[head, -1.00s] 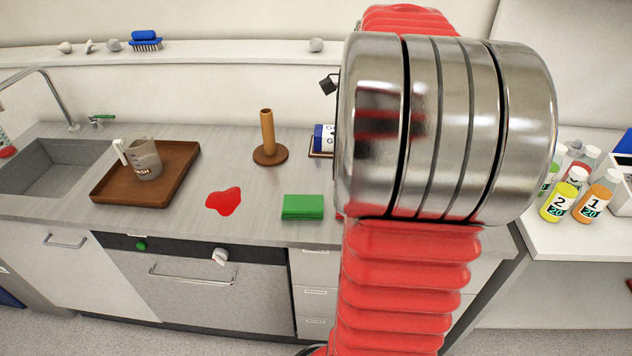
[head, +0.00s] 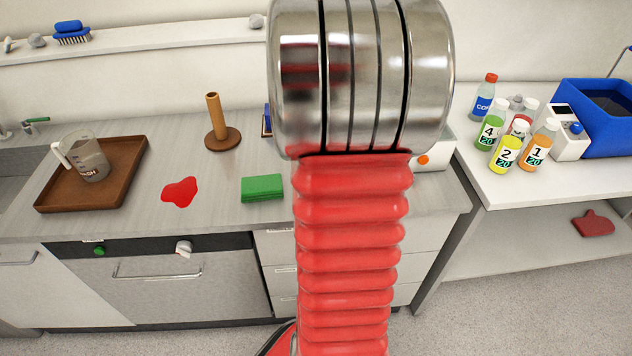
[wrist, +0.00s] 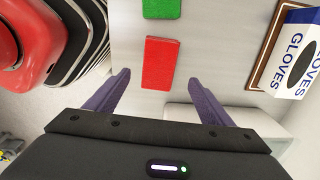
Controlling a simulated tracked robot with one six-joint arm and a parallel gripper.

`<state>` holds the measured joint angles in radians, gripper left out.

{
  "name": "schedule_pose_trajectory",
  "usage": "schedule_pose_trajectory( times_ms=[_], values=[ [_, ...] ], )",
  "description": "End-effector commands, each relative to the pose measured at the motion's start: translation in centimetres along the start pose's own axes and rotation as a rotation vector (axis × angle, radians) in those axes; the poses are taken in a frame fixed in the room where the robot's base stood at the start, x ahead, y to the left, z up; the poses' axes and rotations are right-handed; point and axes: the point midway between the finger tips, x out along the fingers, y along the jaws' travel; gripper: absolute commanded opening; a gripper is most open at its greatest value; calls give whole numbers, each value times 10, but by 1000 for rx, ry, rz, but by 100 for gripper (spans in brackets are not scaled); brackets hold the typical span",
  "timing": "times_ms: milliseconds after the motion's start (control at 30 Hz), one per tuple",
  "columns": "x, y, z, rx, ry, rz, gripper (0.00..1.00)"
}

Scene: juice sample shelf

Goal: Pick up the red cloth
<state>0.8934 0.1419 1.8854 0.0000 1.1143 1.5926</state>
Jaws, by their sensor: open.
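The red cloth (wrist: 158,62) is a flat rectangle on the grey counter in the wrist view. It lies ahead of my gripper (wrist: 159,78), between the lines of its two purple fingers. The fingers are open and apart, with nothing held; how high they are above the cloth I cannot tell. In the head view my arm blocks the sight of the red cloth and the gripper. A green cloth (head: 262,188) lies on the counter left of my arm; it also shows beyond the red cloth in the wrist view (wrist: 161,8).
A red spill (head: 180,191) and a brown tray (head: 47,203) with a jug (head: 90,160) are at left. A wooden post (head: 216,118) stands behind. A gloves box (wrist: 292,55) is near the gripper's right. Bottles (head: 505,154) and a blue bin (head: 590,139) stand on the right bench.

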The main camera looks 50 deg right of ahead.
Motion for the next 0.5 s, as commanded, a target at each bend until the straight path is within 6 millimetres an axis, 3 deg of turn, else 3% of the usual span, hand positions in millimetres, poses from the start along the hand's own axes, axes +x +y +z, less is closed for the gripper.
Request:
schedule_pose_trajectory(
  times_ms=[167,500],
  values=[
    [16,1,0,-1,0,2,75],
    [18,0,1,-2,0,0,75]
  ],
)
